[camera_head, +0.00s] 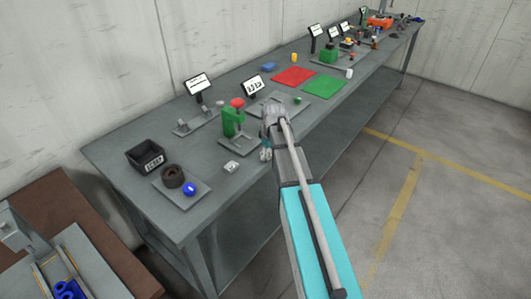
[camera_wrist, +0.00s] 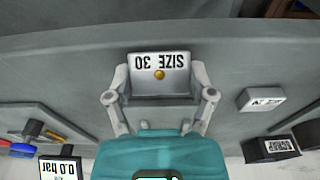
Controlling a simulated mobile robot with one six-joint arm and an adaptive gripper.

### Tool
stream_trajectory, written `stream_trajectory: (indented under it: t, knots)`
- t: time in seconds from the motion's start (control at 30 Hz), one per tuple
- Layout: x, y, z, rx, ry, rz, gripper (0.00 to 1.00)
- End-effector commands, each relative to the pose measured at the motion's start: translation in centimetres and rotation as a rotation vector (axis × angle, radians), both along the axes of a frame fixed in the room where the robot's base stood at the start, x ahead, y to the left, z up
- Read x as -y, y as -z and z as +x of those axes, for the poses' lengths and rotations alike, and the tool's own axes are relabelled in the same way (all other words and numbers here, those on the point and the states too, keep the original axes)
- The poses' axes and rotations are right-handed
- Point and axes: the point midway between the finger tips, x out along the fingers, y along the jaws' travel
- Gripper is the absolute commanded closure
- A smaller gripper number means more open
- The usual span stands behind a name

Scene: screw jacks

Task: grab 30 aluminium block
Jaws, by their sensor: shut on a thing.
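The grey aluminium block (camera_wrist: 145,75), marked "SIZE 30", is upside down in the wrist view and has a small brass-coloured round spot on its face. My gripper (camera_wrist: 160,88) has one finger on each side of it and is shut on it. In the head view my gripper (camera_head: 266,154) is at the table's front edge, and the block is mostly hidden there. A second, smaller light block (camera_head: 231,167) lies on the table to the left of my gripper. It also shows in the wrist view (camera_wrist: 262,99), with a label I cannot read.
A black bin (camera_head: 146,157), labelled "SCRAP" in the wrist view (camera_wrist: 272,151), stands near the table's left end. A plate with a dark ring (camera_head: 172,176) and blue knob is beside it. A green press (camera_head: 232,122) stands behind my gripper. Red (camera_head: 294,76) and green (camera_head: 324,87) mats lie farther along.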

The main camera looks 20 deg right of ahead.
Motion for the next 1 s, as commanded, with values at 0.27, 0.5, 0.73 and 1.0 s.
stream_trajectory:
  t: [0.27,0.5,0.73,1.0]
  knots:
    - [0.09,0.01,-0.09,-0.001,0.000,-0.001,0.79]
    - [0.04,0.01,-0.06,-0.001,0.000,-0.001,0.00]
    - [-0.02,0.00,-0.04,0.000,-0.001,0.000,0.00]
    - [-0.13,0.00,0.06,0.000,-0.002,0.000,0.00]
